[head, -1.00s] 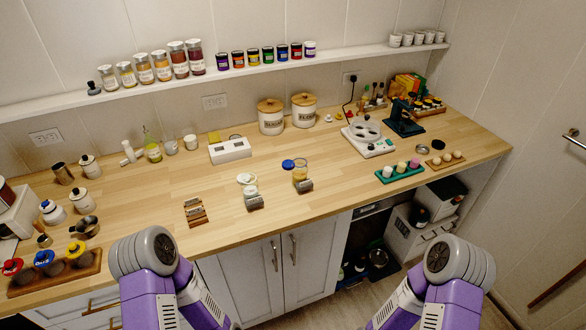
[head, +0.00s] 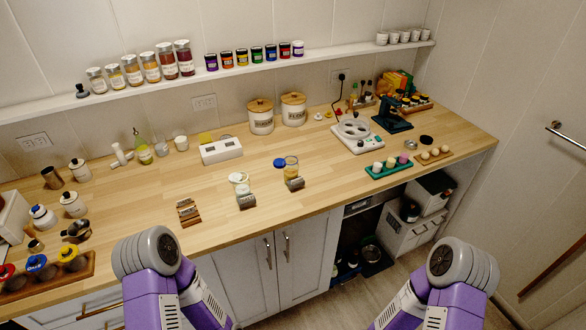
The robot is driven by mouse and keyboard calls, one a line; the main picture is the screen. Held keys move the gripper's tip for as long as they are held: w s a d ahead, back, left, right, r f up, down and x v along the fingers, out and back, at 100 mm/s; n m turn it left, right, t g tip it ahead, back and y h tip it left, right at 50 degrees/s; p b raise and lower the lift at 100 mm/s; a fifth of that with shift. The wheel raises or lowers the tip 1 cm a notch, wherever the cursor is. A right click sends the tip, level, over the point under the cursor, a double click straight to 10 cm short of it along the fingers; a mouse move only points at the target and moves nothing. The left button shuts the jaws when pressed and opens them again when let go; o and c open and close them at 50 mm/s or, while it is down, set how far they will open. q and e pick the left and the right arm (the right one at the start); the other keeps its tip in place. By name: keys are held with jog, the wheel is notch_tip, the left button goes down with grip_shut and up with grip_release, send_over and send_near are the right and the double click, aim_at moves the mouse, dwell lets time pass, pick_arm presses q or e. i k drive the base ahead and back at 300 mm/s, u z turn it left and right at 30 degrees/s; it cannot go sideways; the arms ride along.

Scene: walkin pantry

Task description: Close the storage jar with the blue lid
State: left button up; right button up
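A flat blue lid (head: 280,162) lies on the wooden counter near the middle. It is just left of a small open-looking glass jar (head: 291,166) with yellowish contents, which stands behind a grey stand. I cannot tell whether lid and jar touch. Another blue-topped container (head: 37,263) sits in the wooden rack at the lower left, and a white jar with some blue on top (head: 42,217) stands behind it. Only my purple and grey arm links show at the bottom; both grippers are out of view.
A small white jar and lid (head: 240,181) stand left of the glass jar. A green egg tray (head: 388,170) and white scale (head: 357,137) are to the right. A white device (head: 221,150) and two large canisters (head: 261,118) stand behind. Bare counter lies left of centre.

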aim_at(291, 162)
jog(key=z, duration=0.55)
jog(key=k, duration=0.6)
jog(key=z, duration=0.5)
jog(key=i, duration=1.15)
jog(key=u, duration=0.85)
